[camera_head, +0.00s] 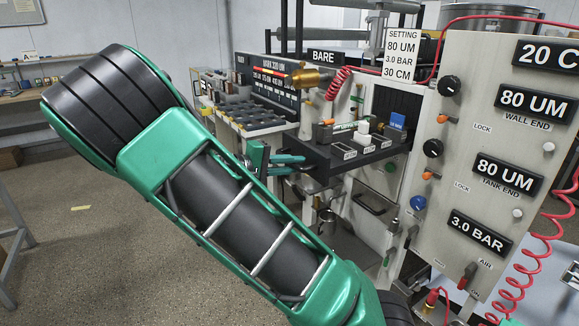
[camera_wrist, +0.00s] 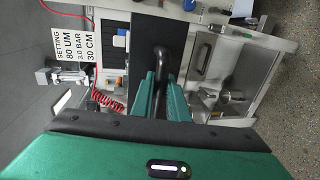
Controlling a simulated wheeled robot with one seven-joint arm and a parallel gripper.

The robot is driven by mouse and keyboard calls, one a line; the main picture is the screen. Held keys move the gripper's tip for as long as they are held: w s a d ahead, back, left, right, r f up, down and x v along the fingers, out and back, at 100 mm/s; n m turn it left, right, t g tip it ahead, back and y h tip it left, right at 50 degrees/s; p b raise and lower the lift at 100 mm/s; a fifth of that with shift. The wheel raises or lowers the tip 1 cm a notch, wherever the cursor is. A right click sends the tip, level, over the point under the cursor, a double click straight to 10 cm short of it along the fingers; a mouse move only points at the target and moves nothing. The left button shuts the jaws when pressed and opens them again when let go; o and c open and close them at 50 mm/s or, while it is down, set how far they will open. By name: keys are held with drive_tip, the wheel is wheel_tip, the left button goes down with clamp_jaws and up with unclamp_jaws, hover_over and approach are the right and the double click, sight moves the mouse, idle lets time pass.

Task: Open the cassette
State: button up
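Which part is the cassette is not certain; no label names it. A dark box-like unit with a flat black front (camera_wrist: 145,27) stands before my gripper, and a curved black handle (camera_wrist: 161,62) sticks out from it. My gripper (camera_wrist: 162,78) has its two green fingers on either side of this handle, with a narrow gap around it. In the head view my gripper (camera_head: 290,164) is at the left end of a black shelf (camera_head: 322,160), its fingers apart and pointing right.
A grey control panel (camera_head: 462,150) with knobs and a red coiled hose stands at the right. A tray bench (camera_head: 245,115) is behind.

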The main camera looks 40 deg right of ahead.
drive_tip(key=o, duration=0.4)
drive_tip(key=shift+w+a+f, duration=0.1)
drive_tip(key=shift+w+f, duration=0.15)
drive_tip(key=shift+w, duration=0.05)
drive_tip(key=shift+s+r, duration=0.1)
drive_tip(key=v, duration=1)
drive_tip(key=shift+a, duration=0.4)
